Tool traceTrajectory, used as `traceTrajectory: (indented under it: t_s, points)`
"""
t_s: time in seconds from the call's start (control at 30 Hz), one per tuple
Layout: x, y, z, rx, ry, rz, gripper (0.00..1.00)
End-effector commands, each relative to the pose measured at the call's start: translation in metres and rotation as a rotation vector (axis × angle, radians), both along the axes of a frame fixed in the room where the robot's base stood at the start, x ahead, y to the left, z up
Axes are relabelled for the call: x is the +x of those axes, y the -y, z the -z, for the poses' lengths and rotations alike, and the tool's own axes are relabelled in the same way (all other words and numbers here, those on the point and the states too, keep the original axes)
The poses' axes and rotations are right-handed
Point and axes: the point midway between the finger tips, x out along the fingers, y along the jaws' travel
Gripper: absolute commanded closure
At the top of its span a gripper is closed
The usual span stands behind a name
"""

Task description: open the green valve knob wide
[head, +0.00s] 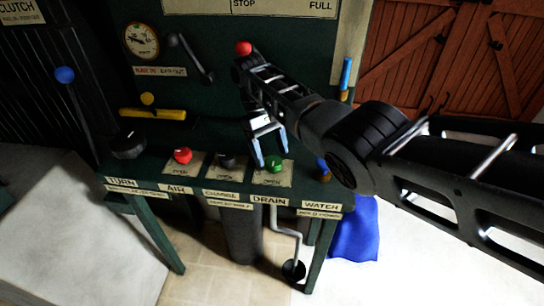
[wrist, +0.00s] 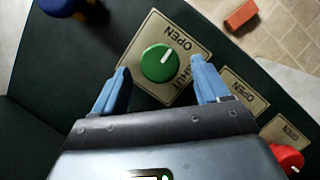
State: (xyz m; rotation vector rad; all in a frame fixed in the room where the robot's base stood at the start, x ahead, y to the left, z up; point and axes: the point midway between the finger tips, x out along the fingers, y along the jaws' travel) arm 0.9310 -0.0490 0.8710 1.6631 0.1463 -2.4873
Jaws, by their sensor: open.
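The green valve knob (head: 274,162) stands on the dark green bench top above the DRAIN label. In the wrist view the green knob (wrist: 159,63) is round, with a white pointer line, on a cream plate (wrist: 140,48) marked OPEN and SHUT. The line slants toward the plate's upper right in that view. My gripper (head: 268,148) is above the knob with its fingers pointing down. In the wrist view my gripper (wrist: 163,80) is open, with one blue finger on each side of the knob. The fingers look apart from the knob; their height above it is hard to tell.
A blue-handled item (head: 346,75) is at the right. A yellow lever (head: 152,113) and a red-ball lever (head: 243,48) are on the panel behind.

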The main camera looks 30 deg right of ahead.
Motion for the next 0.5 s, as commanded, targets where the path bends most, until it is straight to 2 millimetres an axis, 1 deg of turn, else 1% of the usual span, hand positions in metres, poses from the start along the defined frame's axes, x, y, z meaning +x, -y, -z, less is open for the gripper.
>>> traceTrajectory:
  t_s: [0.03,0.23,0.37,0.5]
  points:
    - [0.004,-0.001,-0.008,0.000,0.003,-0.001,0.25]
    - [0.016,-0.003,-0.040,-0.002,0.001,-0.001,0.25]
    - [0.020,-0.003,-0.050,-0.001,0.001,0.000,0.25]
    - [0.021,-0.004,-0.052,0.000,0.000,-0.001,0.25]
